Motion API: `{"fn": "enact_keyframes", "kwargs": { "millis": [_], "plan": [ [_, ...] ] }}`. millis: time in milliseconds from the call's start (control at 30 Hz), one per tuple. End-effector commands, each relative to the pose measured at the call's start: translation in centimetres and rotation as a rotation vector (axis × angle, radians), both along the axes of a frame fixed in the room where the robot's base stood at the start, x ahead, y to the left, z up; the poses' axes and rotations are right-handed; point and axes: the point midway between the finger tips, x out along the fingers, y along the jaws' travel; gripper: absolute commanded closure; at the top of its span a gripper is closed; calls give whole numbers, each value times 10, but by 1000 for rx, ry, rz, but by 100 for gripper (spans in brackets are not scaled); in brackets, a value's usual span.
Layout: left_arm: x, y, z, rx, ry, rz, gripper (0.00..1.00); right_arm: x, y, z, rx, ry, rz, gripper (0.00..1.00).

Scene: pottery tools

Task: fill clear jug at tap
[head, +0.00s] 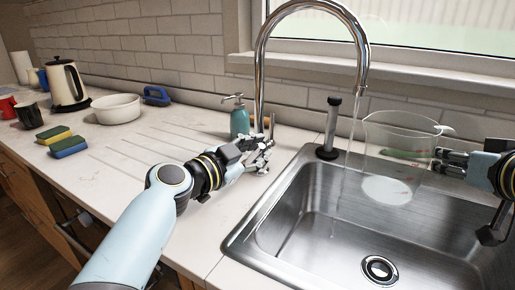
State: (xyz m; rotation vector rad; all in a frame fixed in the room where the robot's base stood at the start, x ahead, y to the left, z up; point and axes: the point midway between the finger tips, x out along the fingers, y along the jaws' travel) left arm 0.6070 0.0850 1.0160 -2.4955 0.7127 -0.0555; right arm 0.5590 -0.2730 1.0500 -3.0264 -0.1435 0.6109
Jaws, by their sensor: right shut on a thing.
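The clear jug (397,150) is held upright over the sink, its pale base visible low down. My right gripper (440,160) is shut on its right side, at the handle. The chrome tap (262,60) arches over the sink. A thin stream of water (350,135) falls from its spout and shows along the jug's left edge; I cannot tell whether it enters the jug. I cannot tell the water level in the jug. My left gripper (262,148) is at the tap's base by the lever; whether its fingers are closed is unclear.
The steel sink (300,215) has a drain (379,269). A dark-topped upright tool (330,125) stands at its back edge. A teal soap bottle (239,118) is behind my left gripper. A white bowl (116,108), kettle (66,85) and sponges (67,146) stand far left.

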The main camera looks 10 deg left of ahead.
Motion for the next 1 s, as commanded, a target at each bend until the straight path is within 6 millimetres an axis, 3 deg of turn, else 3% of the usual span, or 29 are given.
{"fn": "enact_keyframes", "kwargs": {
  "millis": [100,433,800,1000],
  "plan": [
    [1,0,2,0,-4,1,64,0,0,1,0,-1,0,100],
    [-4,4,3,1,-7,2,64,0,0,1,0,-1,0,100],
    [-70,42,10,4,-4,3,64,0,0,1,0,-1,0,100],
    [-95,57,13,2,-4,2,64,0,0,1,0,-1,0,100]
  ]
}}
